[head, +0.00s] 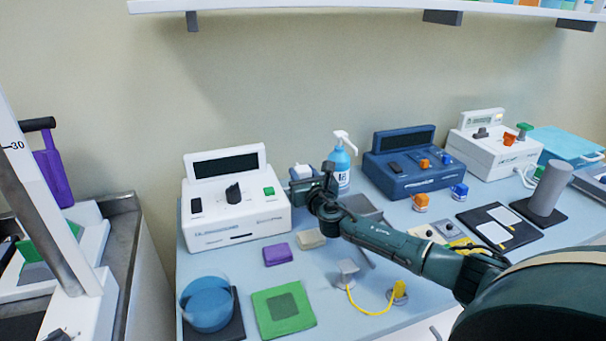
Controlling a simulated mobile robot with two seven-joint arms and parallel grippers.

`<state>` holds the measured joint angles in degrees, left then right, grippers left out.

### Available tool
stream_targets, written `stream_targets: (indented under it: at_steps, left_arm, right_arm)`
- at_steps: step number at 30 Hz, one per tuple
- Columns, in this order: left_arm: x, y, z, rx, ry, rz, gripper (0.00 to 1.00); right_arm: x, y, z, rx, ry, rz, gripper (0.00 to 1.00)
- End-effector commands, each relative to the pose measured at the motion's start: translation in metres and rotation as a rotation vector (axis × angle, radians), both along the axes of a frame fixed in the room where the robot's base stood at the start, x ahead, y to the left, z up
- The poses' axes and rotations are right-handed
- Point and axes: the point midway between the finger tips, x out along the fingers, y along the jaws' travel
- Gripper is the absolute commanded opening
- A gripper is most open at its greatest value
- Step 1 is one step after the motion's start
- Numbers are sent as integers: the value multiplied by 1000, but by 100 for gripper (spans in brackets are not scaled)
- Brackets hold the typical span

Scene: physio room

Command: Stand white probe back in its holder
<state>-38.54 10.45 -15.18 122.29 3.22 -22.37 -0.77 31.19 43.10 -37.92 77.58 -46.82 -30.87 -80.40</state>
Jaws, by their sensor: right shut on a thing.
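My right gripper (301,188) reaches in from the right and is at the right edge of the white console with a dark screen. It is shut. A small white piece with a bluish top, which looks like the white probe (302,171), shows just above and behind its fingers. The fingers hide much of it, so its tilt and lower end cannot be told. I cannot clearly make out the probe's holder; my wrist and arm cover part of the counter there. My left gripper is not in view.
The white console (235,208) stands left of the gripper. A blue pump bottle (340,163) stands just behind it, and a dark blue console (405,170) to the right. Purple (277,254) and beige (311,239) blocks lie in front. A white shelf (350,7) hangs above.

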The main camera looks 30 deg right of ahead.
Motion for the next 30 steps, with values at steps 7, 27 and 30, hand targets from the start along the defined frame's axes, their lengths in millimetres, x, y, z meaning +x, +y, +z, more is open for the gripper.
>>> stream_targets:
  at_steps: [7,27,30]
  left_arm:
    - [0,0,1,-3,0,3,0]
    - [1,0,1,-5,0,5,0]
    - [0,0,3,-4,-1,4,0]
  right_arm:
    - [0,0,1,1,-1,0,12]
    - [-2,0,0,0,1,0,60]
    - [-11,3,-1,-1,2,2,60]
